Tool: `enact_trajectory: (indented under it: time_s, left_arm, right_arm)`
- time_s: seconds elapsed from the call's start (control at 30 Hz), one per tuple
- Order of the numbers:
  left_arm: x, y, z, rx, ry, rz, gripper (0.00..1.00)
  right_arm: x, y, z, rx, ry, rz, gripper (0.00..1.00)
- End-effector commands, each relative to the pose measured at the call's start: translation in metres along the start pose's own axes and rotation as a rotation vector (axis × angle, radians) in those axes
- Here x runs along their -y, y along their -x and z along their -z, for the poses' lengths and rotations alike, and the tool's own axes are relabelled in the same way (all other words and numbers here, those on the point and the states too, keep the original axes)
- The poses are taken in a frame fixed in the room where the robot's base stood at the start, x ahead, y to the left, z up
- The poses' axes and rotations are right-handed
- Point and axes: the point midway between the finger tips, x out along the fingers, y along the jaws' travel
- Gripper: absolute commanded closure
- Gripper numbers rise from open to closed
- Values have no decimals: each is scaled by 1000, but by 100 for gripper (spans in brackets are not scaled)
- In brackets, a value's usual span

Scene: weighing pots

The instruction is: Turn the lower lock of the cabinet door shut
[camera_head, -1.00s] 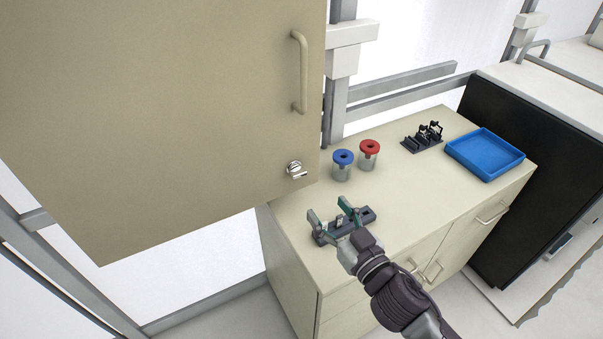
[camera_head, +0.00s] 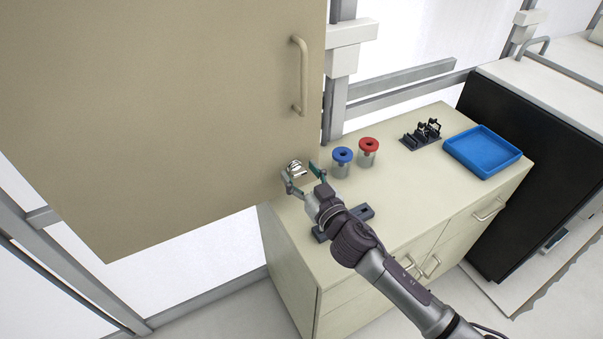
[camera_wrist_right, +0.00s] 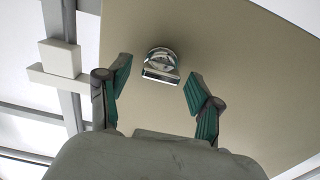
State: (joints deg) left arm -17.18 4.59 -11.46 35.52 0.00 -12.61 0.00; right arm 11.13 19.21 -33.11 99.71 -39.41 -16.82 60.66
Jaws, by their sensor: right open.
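The beige cabinet door (camera_head: 180,110) fills the upper left of the head view. Its silver lock (camera_head: 295,168) sits near the door's lower right corner, below the long handle (camera_head: 300,75). My right gripper (camera_head: 303,178) is open, with its fingers at the lock, one on either side of it in the head view. In the right wrist view the lock (camera_wrist_right: 161,65) shows its round base and knob ahead of and between the two green-padded fingertips (camera_wrist_right: 157,80). The knob appears apart from both pads. My left gripper is not in view.
A low cabinet (camera_head: 400,195) stands below right. On it are a blue-lidded pot (camera_head: 342,160), a red-lidded pot (camera_head: 368,150), a black rack (camera_head: 420,140), a blue tray (camera_head: 483,152) and a dark holder (camera_head: 360,213) partly behind my right arm.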

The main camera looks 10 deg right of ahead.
Motion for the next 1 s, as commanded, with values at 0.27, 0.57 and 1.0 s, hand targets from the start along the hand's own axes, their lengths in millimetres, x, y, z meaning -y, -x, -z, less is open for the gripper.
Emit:
enact_trajectory:
  time_s: [0.27, 0.57, 1.0]
  left_arm:
    - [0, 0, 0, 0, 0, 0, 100]
    - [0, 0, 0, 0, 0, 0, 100]
    - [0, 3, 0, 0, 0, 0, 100]
  right_arm:
    - [0, 0, 0, 0, 0, 0, 75]
    - [0, 0, 0, 0, 7, 0, 95]
    - [1, 1, 0, 1, 233, 0, 95]
